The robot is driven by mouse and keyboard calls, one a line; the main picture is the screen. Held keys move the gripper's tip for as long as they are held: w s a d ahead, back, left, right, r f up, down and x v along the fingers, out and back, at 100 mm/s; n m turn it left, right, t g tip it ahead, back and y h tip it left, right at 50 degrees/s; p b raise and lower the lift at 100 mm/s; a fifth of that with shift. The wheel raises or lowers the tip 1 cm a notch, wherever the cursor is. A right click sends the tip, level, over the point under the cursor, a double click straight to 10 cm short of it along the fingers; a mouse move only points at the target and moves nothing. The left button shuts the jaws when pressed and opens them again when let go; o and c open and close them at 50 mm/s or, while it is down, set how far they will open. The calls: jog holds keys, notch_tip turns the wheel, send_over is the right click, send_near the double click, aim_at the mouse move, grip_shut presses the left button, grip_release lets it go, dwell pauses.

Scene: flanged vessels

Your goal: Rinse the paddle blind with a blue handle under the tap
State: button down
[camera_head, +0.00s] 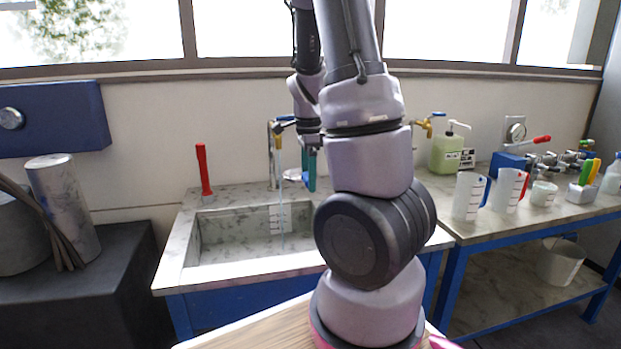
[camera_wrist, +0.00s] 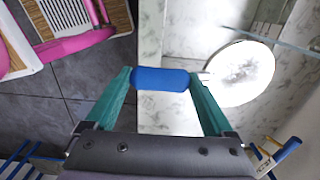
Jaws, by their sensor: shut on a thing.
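The paddle blind has a blue handle (camera_wrist: 160,79) and a round, whitish, smudged disc (camera_wrist: 240,73). My gripper (camera_wrist: 162,80), with teal fingers, is shut on the handle in the wrist view. The disc points right, over the pale marbled sink. In the head view my gripper (camera_head: 310,172) is over the sink basin (camera_head: 225,236), and a sliver of the pale disc (camera_head: 293,175) shows beside it. The tap (camera_head: 273,150) is at the back, with a thin water stream (camera_head: 281,205) falling. A clear streak crosses the disc's upper right edge in the wrist view; I cannot tell whether water wets it.
A red-handled tool (camera_head: 203,168) stands on the sink's left rim. On the right bench (camera_head: 460,228) are measuring jugs (camera_head: 468,197), a soap bottle (camera_head: 447,153) and valves. A dark block (camera_head: 100,285) stands at left. My arm hides part of the sink's right side.

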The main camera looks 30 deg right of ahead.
aim_at(286, 174)
jog(key=shift+w+a+f, duration=0.2)
jog(key=shift+w+f, duration=0.25)
jog(key=shift+w, duration=1.65)
jog(key=shift+w+a+f, duration=0.15)
jog(key=shift+w+f, duration=0.25)
jog(key=shift+w, duration=1.75)
jog(key=shift+w+a+f, duration=0.2)
jog(key=shift+w+f, duration=0.25)
jog(key=shift+w, duration=1.65)
jog(key=shift+d, duration=0.1)
jog(key=shift+d, duration=0.5)
jog(key=shift+a, duration=0.15)
jog(key=shift+a, duration=0.45)
jog(key=shift+d, duration=0.15)
